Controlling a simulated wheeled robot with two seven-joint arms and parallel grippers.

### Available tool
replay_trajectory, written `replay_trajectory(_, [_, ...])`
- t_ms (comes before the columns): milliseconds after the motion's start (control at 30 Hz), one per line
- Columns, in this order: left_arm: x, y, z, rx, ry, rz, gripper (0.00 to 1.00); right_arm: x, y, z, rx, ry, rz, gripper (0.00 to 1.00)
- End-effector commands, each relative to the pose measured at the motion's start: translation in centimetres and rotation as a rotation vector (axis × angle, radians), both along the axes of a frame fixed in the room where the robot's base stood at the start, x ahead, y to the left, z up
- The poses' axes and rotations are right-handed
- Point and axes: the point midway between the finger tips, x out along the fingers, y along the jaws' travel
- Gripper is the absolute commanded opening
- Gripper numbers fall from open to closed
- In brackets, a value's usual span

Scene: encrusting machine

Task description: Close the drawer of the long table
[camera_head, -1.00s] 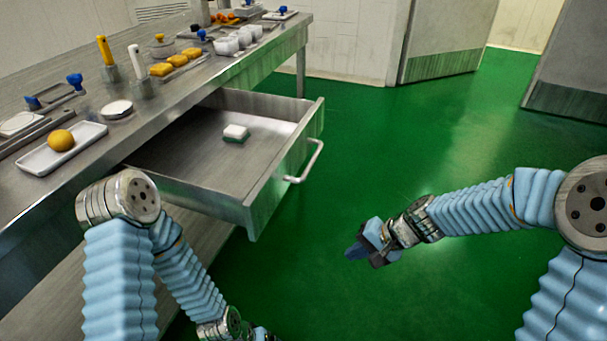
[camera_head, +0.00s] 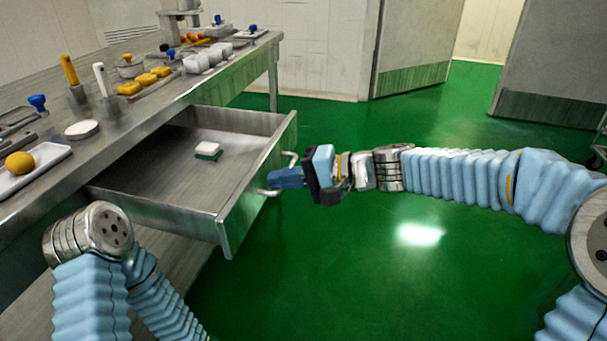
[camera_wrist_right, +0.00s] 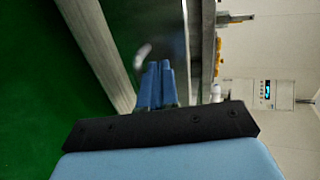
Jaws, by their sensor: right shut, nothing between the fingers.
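The metal drawer (camera_head: 240,212) of the long table (camera_head: 150,112) stands pulled out, with a green and white sponge-like block (camera_head: 207,151) inside. Its bar handle (camera_head: 290,156) is on the front panel, its middle hidden by my right gripper (camera_head: 273,178). That gripper is shut and empty, its blue fingers pointing left at the front panel. I cannot tell if they touch the handle. In the right wrist view the fingers (camera_wrist_right: 156,85) are together, near a pale blurred shape I cannot identify. My left arm is low at the left; its gripper is out of view.
The tabletop holds a white tray (camera_head: 52,158) with an orange ball (camera_head: 19,163), yellow blocks (camera_head: 145,79), white cups (camera_head: 196,62) and handled tools. Open green floor (camera_head: 400,270) lies right of the drawer. Grey doors (camera_head: 415,45) stand at the back.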

Motion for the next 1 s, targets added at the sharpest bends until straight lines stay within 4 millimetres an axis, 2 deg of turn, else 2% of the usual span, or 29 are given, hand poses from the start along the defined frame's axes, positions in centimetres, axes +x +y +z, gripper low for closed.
replay_trajectory(133, [0.0, 0.0, 0.1, 0.0, 0.0, 0.0, 0.88, 0.3, 0.9, -0.3, 0.0, 0.002, -0.002, 0.0])
replay_trajectory(667, [0.0, 0.0, -0.2, 0.0, 0.0, 0.0, 0.88, 0.5, 1.6, -0.4, 0.0, 0.0, -0.001, 0.0])
replay_trajectory(867, [0.1, 0.2, -0.8, 0.003, -0.001, 0.004, 0.88, 1.3, 4.3, -0.6, -0.001, 0.0, 0.001, 0.0])
replay_trajectory(1000, [0.2, 0.4, -1.3, 0.005, -0.003, 0.007, 0.88, 2.3, 7.4, -0.6, 0.0, 0.0, 0.002, 0.0])
